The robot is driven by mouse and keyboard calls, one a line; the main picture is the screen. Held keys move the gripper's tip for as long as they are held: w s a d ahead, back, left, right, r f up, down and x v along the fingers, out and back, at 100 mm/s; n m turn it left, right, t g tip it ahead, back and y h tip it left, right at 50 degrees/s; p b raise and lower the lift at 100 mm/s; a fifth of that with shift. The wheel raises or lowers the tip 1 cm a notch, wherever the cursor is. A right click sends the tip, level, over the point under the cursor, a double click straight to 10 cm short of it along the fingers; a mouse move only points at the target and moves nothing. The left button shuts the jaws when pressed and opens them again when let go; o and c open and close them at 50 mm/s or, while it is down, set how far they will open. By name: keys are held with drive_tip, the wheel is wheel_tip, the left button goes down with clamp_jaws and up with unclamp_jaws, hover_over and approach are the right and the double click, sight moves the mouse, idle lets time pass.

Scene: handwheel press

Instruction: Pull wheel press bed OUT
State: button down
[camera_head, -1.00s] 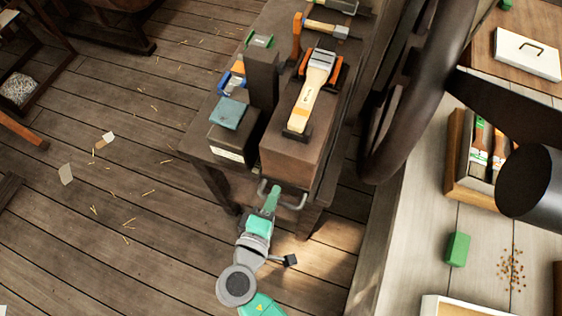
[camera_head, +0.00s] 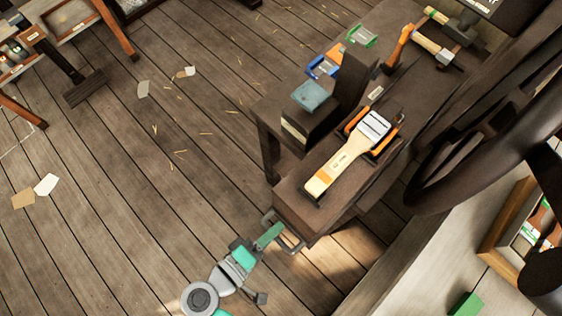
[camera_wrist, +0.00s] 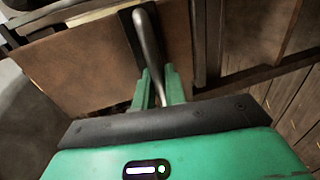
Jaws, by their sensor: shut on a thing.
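The press bed (camera_head: 318,212) is a dark brown block with a metal bar handle (camera_head: 293,245) on its front face. It juts out past the front of the dark press table toward the lower left. My gripper (camera_head: 272,234), with green fingers, is shut on the handle. In the wrist view the fingers (camera_wrist: 161,90) close around the grey handle bar (camera_wrist: 147,42), with the brown front face (camera_wrist: 90,60) behind it. The large dark handwheel (camera_head: 440,185) stands to the right.
A hammer (camera_head: 432,46) lies farther back. The plank floor (camera_head: 130,220) at left is mostly open, with scattered paper scraps. A pale bench edges the right.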

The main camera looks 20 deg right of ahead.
drive_tip(key=shift+s+a, duration=0.1)
drive_tip(key=shift+a, duration=0.1)
drive_tip(key=shift+r, duration=0.1)
drive_tip(key=c, duration=1.6)
unclamp_jaws()
drive_tip(key=shift+a, duration=0.1)
drive_tip(key=shift+o, duration=0.2)
drive_tip(key=shift+s+a, duration=0.1)
drive_tip(key=shift+a, duration=0.05)
drive_tip(key=p+v, duration=0.1)
drive_tip(key=v, duration=0.6)
drive_tip(key=shift+s+a, duration=0.15)
drive_tip(key=shift+a, duration=0.05)
